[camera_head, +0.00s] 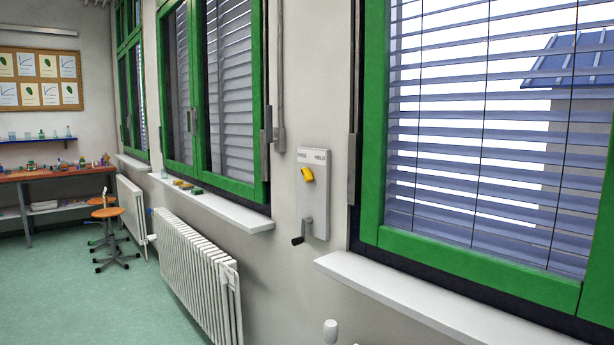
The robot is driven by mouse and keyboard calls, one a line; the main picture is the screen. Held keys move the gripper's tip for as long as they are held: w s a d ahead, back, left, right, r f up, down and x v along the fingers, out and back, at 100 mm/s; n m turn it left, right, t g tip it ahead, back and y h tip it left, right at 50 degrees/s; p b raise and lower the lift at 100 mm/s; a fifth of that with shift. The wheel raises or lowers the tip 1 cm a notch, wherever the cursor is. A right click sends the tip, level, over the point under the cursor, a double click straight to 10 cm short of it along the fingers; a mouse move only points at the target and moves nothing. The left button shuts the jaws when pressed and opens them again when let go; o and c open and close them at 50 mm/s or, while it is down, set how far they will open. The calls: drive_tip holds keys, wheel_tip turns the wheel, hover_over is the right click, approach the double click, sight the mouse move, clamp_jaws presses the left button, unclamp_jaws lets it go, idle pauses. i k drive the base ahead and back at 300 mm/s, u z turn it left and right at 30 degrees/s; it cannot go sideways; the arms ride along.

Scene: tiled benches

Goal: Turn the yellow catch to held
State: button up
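The yellow catch (307,174) is a small block on a pale grey wall panel (314,205) between two green-framed windows. It sits tilted, in the upper left part of the panel, below the left one of two labels. The right label seems to read HELD; the left one is hard to read and may be FREE. Which label the catch points to is too small to tell for sure. A dark-handled crank (301,238) sticks out from the lower part of the panel. My gripper is not in view, and nothing touches the catch.
White window sills (400,295) jut out on both sides of the panel. A white radiator (192,262) stands below the left window. A small white rounded thing (330,331) shows at the bottom edge. The green floor (95,305) is clear at left; stools (110,213) stand farther back.

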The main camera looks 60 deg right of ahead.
sight(308, 175)
drive_tip(key=u, duration=0.05)
drive_tip(key=i, duration=1)
drive_tip(key=z, duration=0.05)
